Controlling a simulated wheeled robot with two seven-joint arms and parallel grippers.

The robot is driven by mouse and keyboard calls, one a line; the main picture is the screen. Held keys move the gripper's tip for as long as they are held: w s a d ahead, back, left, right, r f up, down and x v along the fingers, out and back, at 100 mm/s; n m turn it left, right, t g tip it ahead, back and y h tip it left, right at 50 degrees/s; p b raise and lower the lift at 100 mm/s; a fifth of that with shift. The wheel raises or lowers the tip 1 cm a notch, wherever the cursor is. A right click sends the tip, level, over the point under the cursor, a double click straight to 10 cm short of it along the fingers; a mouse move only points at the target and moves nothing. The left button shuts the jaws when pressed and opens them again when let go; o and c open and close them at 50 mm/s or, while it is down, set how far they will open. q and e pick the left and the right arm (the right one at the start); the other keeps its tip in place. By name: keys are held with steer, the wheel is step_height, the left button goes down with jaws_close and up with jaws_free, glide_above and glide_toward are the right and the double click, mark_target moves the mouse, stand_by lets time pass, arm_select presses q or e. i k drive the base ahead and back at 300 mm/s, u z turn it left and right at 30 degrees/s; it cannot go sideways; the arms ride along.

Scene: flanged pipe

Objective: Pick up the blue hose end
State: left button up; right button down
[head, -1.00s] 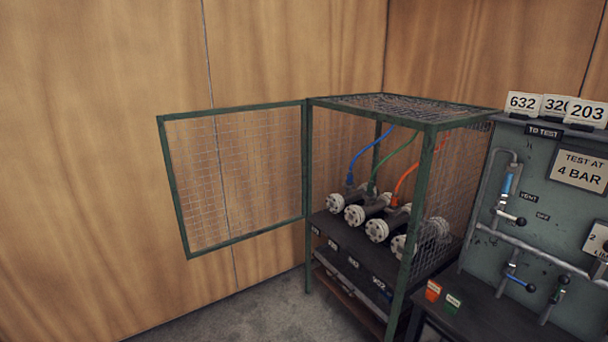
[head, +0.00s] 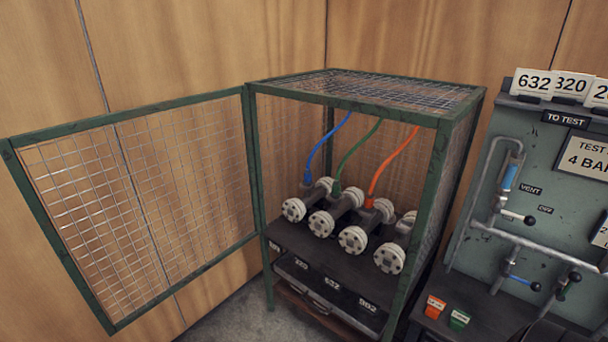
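A blue hose (head: 325,143) hangs from the mesh top of the green cage (head: 252,170). Its lower end (head: 308,178) reaches the leftmost flanged pipe (head: 308,201); whether it is attached or only touching, I cannot tell. A green hose (head: 354,153) comes down to the second pipe (head: 336,213), and an orange hose (head: 390,162) to the third (head: 366,226). Neither of my grippers is in view.
The cage's mesh door (head: 130,205) stands wide open to the left, leaving the front clear. Right of the cage is a test panel (head: 480,200) with valves and number cards (head: 533,83). Orange (head: 434,307) and green (head: 459,319) blocks sit on its bench. A wooden wall stands behind.

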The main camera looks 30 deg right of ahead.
mark_target(307, 181)
steer(key=z, duration=0.35)
steer(key=i, duration=0.7)
steer(key=z, duration=1.35)
steer(key=i, duration=0.6)
steer(key=z, duration=0.55)
